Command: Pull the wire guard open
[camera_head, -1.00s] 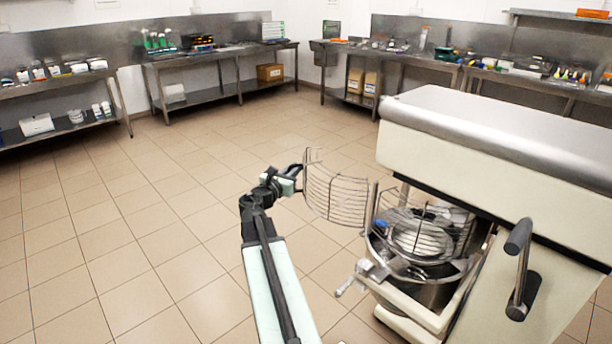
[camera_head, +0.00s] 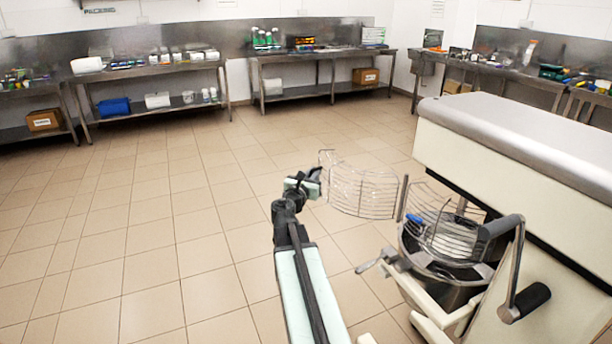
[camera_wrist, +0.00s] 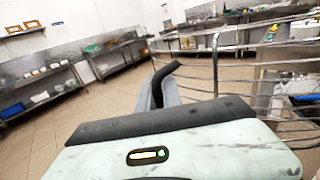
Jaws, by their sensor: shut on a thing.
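The wire guard (camera_head: 362,191) is a curved panel of metal wires, swung out to the left of the mixer bowl (camera_head: 446,246). A second curved wire section (camera_head: 440,222) stays over the bowl. My gripper (camera_head: 316,183) is at the free left edge of the swung-out panel and is shut on it. In the wrist view the guard's wires (camera_wrist: 215,68) run to the right of my gripper (camera_wrist: 160,90). The exact contact at the fingertips is hard to make out.
The cream mixer body (camera_head: 520,140) stands at the right with a dark-gripped lever (camera_head: 515,265). A small handle (camera_head: 370,264) sticks out left of the bowl. Steel tables (camera_head: 150,68) line the back wall. The tiled floor (camera_head: 150,220) at left is clear.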

